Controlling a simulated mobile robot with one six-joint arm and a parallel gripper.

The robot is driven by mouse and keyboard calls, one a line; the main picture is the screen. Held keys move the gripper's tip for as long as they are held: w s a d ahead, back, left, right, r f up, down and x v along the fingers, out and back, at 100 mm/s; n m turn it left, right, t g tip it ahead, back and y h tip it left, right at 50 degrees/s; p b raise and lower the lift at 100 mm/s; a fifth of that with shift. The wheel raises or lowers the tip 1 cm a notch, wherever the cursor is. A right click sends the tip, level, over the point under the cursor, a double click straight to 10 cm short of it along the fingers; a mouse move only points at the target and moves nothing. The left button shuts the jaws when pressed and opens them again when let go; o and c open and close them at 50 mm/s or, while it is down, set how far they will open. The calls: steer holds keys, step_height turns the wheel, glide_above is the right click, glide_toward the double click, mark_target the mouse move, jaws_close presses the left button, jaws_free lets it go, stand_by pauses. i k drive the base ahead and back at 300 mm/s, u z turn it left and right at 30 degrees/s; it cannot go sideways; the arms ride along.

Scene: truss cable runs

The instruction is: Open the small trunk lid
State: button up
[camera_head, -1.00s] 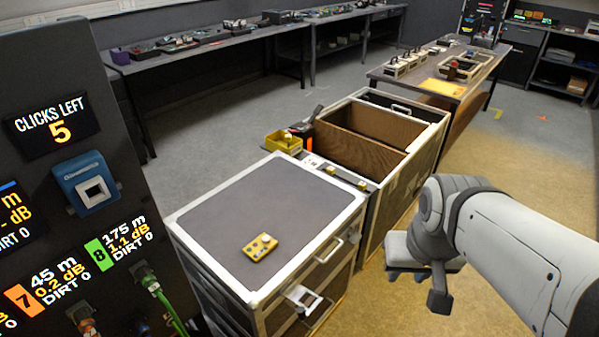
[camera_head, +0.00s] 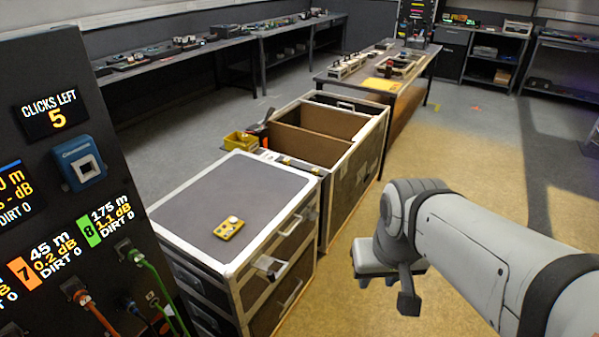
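A low trunk-like case (camera_head: 160,222) stands left of the centre, with metal edges. Its flat grey lid-like top (camera_head: 255,190) is down. A yellow device with a round knob (camera_head: 229,228) lies on that top. A metal latch or handle (camera_head: 268,265) sticks out at its front right edge. Behind it is a larger trunk (camera_head: 350,170), open at the top and divided inside. I cannot tell for sure which is the small trunk. My gripper (camera_head: 388,283) is right of both cases, over the floor and apart from them. Its finger gap is not clear.
A dark panel (camera_head: 60,130) with cables and a "CLICKS LEFT 5" display stands close at left. A yellow bin (camera_head: 240,141) sits beside the open trunk. A table (camera_head: 340,80) stands behind. The floor (camera_head: 470,170) at right is clear.

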mark_target(267, 197)
steer(key=z, duration=0.25)
steer(key=i, duration=1.05)
steer(key=u, duration=0.4)
